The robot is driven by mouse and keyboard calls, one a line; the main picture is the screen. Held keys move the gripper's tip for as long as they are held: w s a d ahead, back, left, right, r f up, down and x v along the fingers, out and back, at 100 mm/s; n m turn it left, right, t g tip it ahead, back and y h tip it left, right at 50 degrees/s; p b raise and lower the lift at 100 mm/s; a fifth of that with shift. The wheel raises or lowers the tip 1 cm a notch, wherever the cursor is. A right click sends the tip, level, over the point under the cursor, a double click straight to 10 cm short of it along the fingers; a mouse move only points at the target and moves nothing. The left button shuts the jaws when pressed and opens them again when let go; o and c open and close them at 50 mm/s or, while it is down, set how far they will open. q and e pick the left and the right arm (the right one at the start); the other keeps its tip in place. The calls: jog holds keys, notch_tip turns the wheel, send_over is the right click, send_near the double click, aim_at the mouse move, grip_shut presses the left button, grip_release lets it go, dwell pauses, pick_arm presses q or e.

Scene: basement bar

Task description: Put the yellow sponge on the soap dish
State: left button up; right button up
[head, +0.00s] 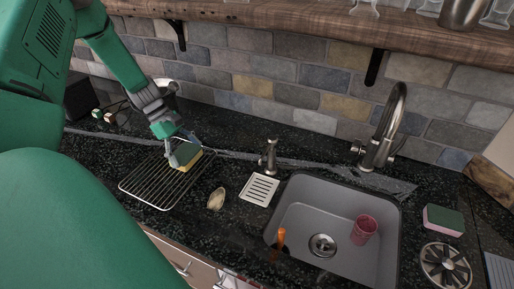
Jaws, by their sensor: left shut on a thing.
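The yellow sponge (191,163) has a green top layer and is at the right part of a wire rack on the counter. My left gripper (178,157) is shut on it; I cannot tell whether the sponge touches the rack. A white slotted dish (260,189), which looks like the soap dish, lies flat and empty on the counter, right of the rack and left of the sink. My right gripper is not in view.
The wire rack (146,190) lies under my left gripper. A beige oval object (216,199) lies between rack and dish. A soap dispenser (269,157) stands behind the dish. The sink (300,215) holds a red cup (364,229). A pink-and-green sponge (443,220) lies far right.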

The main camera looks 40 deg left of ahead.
pick_arm(q)
jog(key=w+d+b, duration=0.1)
jog(key=d, duration=0.5)
jog(key=w+d+b, duration=0.1)
jog(key=d, duration=0.2)
jog(key=shift+w+d+b, duration=0.3)
jog(key=shift+w+d, duration=0.05)
jog(key=shift+d, duration=0.05)
jog(key=b, duration=0.6)
send_near(264, 197)
jog(key=shift+w+d+f, duration=0.2)
jog(key=shift+d+f, duration=0.3)
jog(key=shift+d, duration=0.1)
jog(key=shift+w+d+f, duration=0.2)
jog(key=shift+d+f, duration=0.25)
jog(key=shift+d, duration=0.1)
jog(key=shift+w+d, duration=0.1)
jog(key=shift+d, duration=0.35)
jog(key=shift+f+b, duration=0.2)
jog(key=shift+b, duration=0.3)
notch_tip(264, 197, down, 3)
jog(key=b, duration=0.3)
jog(key=shift+f+b, duration=0.1)
jog(key=shift+b, duration=0.3)
jog(key=shift+c, duration=0.4)
